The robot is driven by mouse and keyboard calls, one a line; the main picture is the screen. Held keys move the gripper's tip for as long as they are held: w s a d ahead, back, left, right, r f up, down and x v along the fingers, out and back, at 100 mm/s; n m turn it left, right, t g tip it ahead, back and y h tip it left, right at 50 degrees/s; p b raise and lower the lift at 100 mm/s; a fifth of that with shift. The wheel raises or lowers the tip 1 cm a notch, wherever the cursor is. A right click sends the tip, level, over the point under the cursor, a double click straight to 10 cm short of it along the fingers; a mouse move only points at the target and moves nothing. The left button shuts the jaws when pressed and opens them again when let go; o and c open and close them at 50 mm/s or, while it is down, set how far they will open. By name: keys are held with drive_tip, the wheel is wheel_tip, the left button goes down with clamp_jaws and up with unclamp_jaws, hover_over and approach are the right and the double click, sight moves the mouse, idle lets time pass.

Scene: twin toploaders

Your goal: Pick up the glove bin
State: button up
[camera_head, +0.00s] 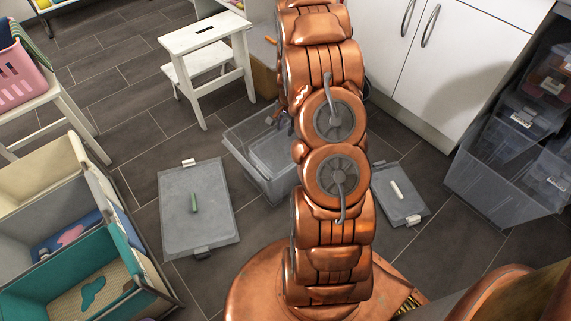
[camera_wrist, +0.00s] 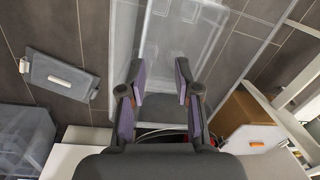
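A clear plastic bin (camera_head: 240,140) stands on the floor behind my arm, partly hidden by it. It also shows in the wrist view (camera_wrist: 228,85), ahead of and below the fingers.
Stacked clear bins (camera_head: 505,170) stand right. A white step stool (camera_head: 210,58), fabric bins (camera_head: 140,255) and white cabinets (camera_head: 455,55) surround the floor.

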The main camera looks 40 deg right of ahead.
drive_tip(key=d+f+m+b, duration=0.1)
drive_tip(key=d+f+b, duration=0.1)
drive_tip(key=f, duration=0.6)
drive_tip(key=d+f+m+b, duration=0.1)
drive_tip(key=d+f+b, duration=0.1)
drive_tip(key=f, duration=0.6)
drive_tip(key=d+f+m+b, duration=0.1)
drive_tip(key=d+f+b, duration=0.2)
drive_tip(key=f, duration=0.5)
drive_tip(key=shift+s+d+f, duration=0.2)
drive_tip(key=shift+s+d, duration=0.05)
drive_tip(key=shift+s, duration=0.15)
clamp_jaws()
